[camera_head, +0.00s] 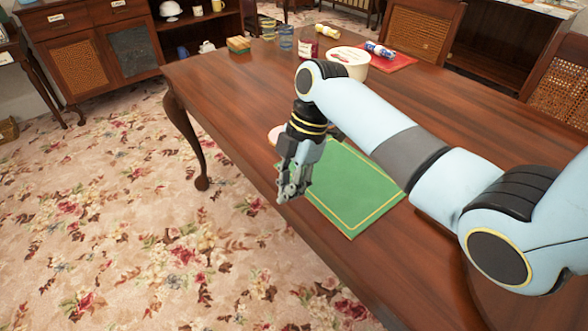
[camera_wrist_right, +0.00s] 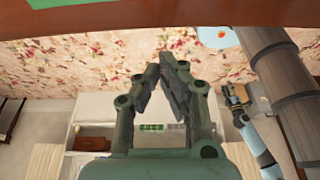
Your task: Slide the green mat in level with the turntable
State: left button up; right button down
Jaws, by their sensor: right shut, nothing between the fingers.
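The green mat (camera_head: 352,195) with a thin yellow border lies flat on the wooden table (camera_head: 225,82), close to its long front edge. A green strip (camera_wrist_right: 28,3) shows at the top left of the right wrist view. My right gripper (camera_head: 284,196) points down at the mat's left side, near the table's front edge; I cannot tell whether it touches the mat. Its fingers (camera_wrist_right: 163,62) are shut and empty. A pale round piece (camera_head: 274,134), perhaps the turntable, is mostly hidden behind the gripper. My left arm seems to show small in the right wrist view, its gripper (camera_wrist_right: 238,95) unclear.
A white tub (camera_head: 350,62), a red mat (camera_head: 390,62) with a can, a dark red jar (camera_head: 308,47) and stacked glasses (camera_head: 286,40) stand toward the table's far end.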

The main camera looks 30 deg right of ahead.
aim_at(340, 175)
jog(key=f, duration=0.1)
jog(key=d+f, duration=0.1)
jog(key=f, duration=0.1)
jog(key=shift+d+f, duration=0.2)
jog(key=shift+d, duration=0.05)
jog(key=shift+w+d, duration=0.1)
jog(key=shift+d, duration=0.55)
pick_arm(q)
jog(key=shift+w+d, duration=0.35)
jog(key=shift+w, duration=0.45)
jog(key=shift+s, duration=0.2)
pick_arm(e)
jog(key=shift+d, duration=0.15)
jog(key=d, duration=0.4)
jog(key=d+b, duration=0.1)
jog(key=d, duration=0.3)
jog(key=w+d+b, duration=0.1)
jog(key=d, duration=0.4)
pick_arm(q)
notch_tip(340, 175, down, 2)
jog(key=shift+s+a+f, duration=0.1)
jog(key=shift+s+a, duration=0.05)
